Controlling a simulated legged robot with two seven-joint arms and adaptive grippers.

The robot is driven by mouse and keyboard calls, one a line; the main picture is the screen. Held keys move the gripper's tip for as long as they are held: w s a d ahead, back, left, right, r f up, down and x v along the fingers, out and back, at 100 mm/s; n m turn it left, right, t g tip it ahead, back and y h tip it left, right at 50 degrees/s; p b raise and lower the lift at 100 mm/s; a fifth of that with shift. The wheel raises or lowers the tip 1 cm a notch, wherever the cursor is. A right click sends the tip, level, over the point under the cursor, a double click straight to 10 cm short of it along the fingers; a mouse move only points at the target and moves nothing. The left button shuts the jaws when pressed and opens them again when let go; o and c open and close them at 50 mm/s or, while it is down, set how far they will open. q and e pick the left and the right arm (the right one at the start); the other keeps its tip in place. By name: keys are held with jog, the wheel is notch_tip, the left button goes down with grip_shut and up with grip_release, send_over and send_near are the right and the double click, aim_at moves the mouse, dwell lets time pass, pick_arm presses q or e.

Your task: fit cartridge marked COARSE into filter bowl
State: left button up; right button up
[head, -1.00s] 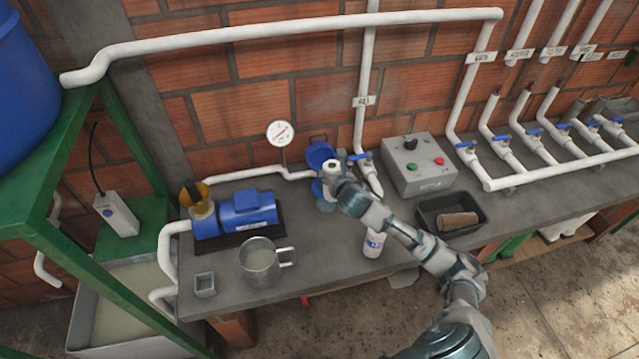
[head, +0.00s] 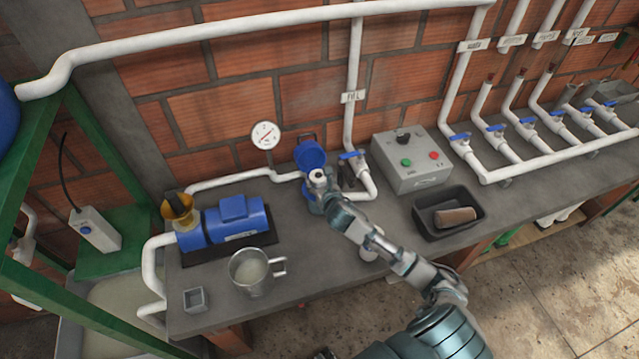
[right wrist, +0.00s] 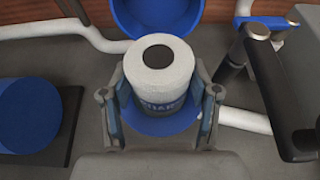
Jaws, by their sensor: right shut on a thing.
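My right gripper (head: 322,196) is shut on a white cartridge (head: 317,176) with a dark hole in its top. In the right wrist view, the cartridge (right wrist: 158,75) stands upright between the two fingers (right wrist: 160,118); its dark label shows only part of a word, which I cannot read surely. The blue rim of the filter bowl (right wrist: 150,125) shows around and below the cartridge's lower end. I cannot tell how deep it sits. The bowl's blue lid (head: 310,153) is swung up behind it. My left gripper is not in view.
A blue pump (head: 236,220) and metal jug (head: 250,272) stand left. A white container (head: 369,250) is mostly hidden by my right arm. A grey control box (head: 412,160) and black tray (head: 430,228) with a brown cylinder (head: 455,216) lie right. A blue-handled pipe valve (head: 352,156) is close by.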

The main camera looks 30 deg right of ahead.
jog(key=shift+d, duration=0.3)
jog(key=o, duration=1.2)
jog(key=shift+a, duration=0.1)
jog(key=shift+o, duration=0.5)
jog(key=shift+a, duration=0.2)
jog(key=shift+a+r, duration=0.15)
jog(key=shift+a, duration=0.1)
jog(key=p+v, duration=0.1)
jog(key=v, duration=1.1)
jog(key=shift+d, duration=0.3)
